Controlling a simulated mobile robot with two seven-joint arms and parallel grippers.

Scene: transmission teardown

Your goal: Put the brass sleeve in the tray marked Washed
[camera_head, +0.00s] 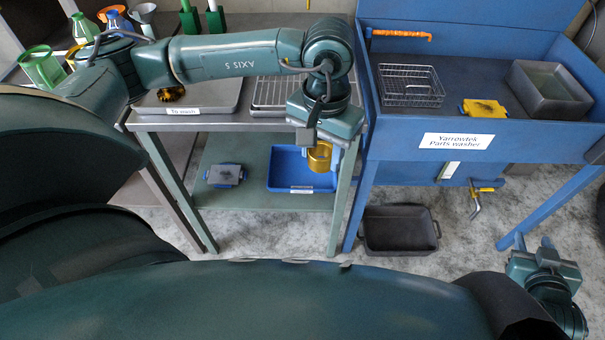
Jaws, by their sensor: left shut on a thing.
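The brass sleeve (319,160) is a short gold-coloured cylinder. My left gripper (320,150) is shut on it, pointing down in front of the bench's right end. In the picture the sleeve overlaps the right part of a blue tray (285,182) on the lower shelf. I cannot tell its exact height above the tray. The tray has a white label on its front, too small to read. My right gripper (534,243) is at the lower right, open and empty, far from the sleeve.
A grey tray (220,104) labelled "To wash" holds a dark gold part (171,93). A wire rack (272,92) is beside it. The lower shelf (225,199) also bears a small blue-grey block (225,174). The blue parts washer (520,150) stands right; a dark bin (398,229) is on the floor.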

